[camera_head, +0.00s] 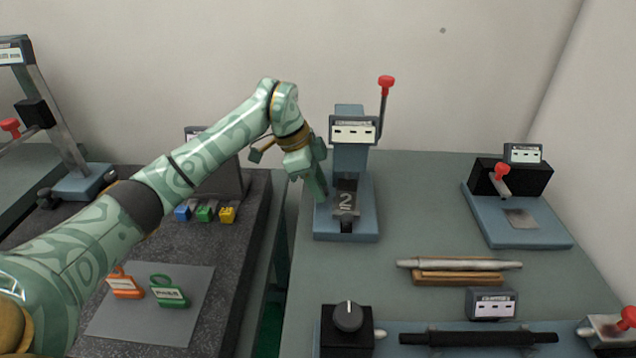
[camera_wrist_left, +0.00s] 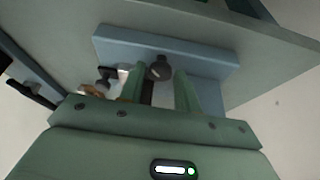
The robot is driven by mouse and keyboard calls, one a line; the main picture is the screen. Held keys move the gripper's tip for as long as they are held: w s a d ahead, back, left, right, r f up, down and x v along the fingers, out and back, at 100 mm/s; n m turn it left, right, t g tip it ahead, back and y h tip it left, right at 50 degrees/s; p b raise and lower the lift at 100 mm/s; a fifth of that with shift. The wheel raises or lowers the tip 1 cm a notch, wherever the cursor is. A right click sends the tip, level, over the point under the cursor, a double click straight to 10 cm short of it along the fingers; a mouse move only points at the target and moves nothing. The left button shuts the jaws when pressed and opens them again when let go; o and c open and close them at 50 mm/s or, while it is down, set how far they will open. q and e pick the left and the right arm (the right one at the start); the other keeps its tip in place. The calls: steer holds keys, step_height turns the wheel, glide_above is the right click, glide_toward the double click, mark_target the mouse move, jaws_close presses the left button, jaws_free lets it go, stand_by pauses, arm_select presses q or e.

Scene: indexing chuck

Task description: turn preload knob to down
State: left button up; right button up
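A second dark knob (camera_head: 348,316) with a white pointer line upward sits on a black box at the front. No readable label shows which is the preload knob. My right gripper is not in view.
A red-tipped lever (camera_head: 386,85) rises at the device's right. A metal bar (camera_head: 460,265) lies on a wooden rest. A black-box fixture (camera_head: 511,178) with a red knob stands at right. Colored blocks (camera_head: 204,213) and orange and green tags (camera_head: 168,291) are at left.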

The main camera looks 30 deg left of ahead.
arm_select(q)
steer(key=c, duration=0.5)
steer(key=r+m+p, duration=0.1)
steer(key=m+p, duration=0.1)
steer(key=shift+g+p, duration=0.35)
steer(key=shift+g, duration=0.05)
steer(key=shift+w+f+m+p, duration=0.15)
steer(key=shift+m+p, duration=0.15)
steer(key=shift+m, duration=0.4)
steer(key=shift+f+m+g, duration=0.3)
steer(key=shift+m+g, duration=0.2)
steer(key=shift+m, duration=0.2)
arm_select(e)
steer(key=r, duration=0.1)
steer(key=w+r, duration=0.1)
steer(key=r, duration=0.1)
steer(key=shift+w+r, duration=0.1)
arm_select(q)
steer(key=shift+h, duration=0.3)
steer(key=o, duration=1)
steer(key=p+v, duration=0.3)
steer(key=v, duration=1.3)
steer(key=shift+p, duration=0.35)
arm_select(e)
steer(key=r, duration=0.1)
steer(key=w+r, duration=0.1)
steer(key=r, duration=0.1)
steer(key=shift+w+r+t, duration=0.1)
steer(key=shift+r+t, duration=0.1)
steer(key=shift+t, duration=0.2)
